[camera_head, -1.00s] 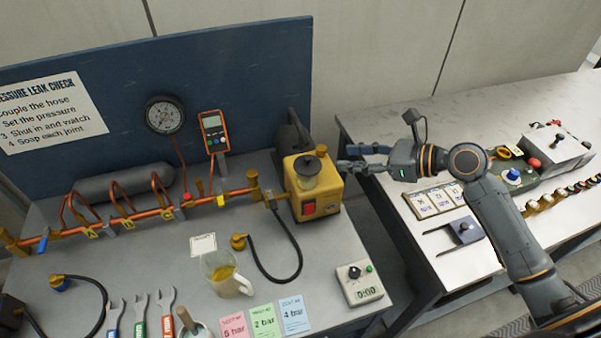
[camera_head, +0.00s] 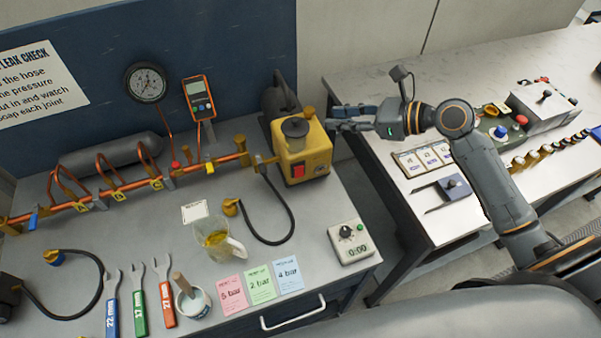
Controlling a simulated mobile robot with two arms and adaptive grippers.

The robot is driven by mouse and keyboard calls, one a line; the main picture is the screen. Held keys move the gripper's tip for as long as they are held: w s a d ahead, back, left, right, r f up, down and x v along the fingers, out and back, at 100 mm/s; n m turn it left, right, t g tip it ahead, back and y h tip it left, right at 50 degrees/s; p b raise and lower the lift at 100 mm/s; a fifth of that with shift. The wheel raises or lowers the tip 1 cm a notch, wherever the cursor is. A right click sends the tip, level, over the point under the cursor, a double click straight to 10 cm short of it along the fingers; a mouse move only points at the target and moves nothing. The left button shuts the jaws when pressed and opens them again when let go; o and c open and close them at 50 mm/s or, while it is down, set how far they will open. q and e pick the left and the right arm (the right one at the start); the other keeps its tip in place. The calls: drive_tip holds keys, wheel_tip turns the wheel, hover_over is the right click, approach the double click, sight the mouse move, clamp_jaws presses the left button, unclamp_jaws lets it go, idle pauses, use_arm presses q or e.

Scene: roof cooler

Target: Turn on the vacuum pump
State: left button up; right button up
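The yellow vacuum pump (camera_head: 312,160) stands at the right back of the grey bench. It has a dark round cap on top and a red switch (camera_head: 298,170) on its front face. Whether the switch is on or off is too small to tell. My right gripper (camera_head: 336,118) is at the pump's upper right, pointing left toward it, with its fingers apart and nothing between them. Its fingertips look close to the pump's upper edge; I cannot tell whether they touch. My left gripper is out of view.
A copper pipe manifold (camera_head: 130,187) runs along the bench's back, with a gauge (camera_head: 146,82) and a meter (camera_head: 199,97) behind. A black hose (camera_head: 292,217), a jug (camera_head: 214,240) and a timer (camera_head: 351,241) lie in front of the pump. A white bench (camera_head: 385,95) stands at right.

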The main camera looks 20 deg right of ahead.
drive_tip(key=shift+t+y, duration=0.5)
drive_tip(key=shift+t, duration=0.2)
drive_tip(key=a+f, duration=0.1)
drive_tip(key=s+a+f+b, duration=0.1)
drive_tip(key=a+f, duration=0.1)
drive_tip(key=a+f+b, duration=0.1)
drive_tip(key=shift+s+a+f, duration=0.3)
drive_tip(key=shift+s+f, duration=0.05)
drive_tip(key=shift+s, duration=0.05)
clamp_jaws()
drive_tip(key=shift+s+a+f+m+t+h+b, duration=0.55)
drive_tip(key=shift+s+f+m+t+h+b, duration=0.55)
drive_tip(key=shift+s+f+m+h, duration=0.85)
drive_tip(key=shift+s+a+f+m+t+h+b, duration=0.6)
drive_tip(key=shift+s+f+m+t+h+b, duration=0.6)
drive_tip(key=shift+s+f, duration=1.3)
drive_tip(key=shift+s+a+f+m+t+h+b, duration=0.65)
drive_tip(key=shift+s+f+m+h+b, duration=0.65)
drive_tip(key=shift+s+f+h, duration=0.95)
drive_tip(key=shift+w+d+f, duration=0.1)
drive_tip(key=shift+w+f, duration=0.2)
drive_tip(key=shift+w, duration=0.15)
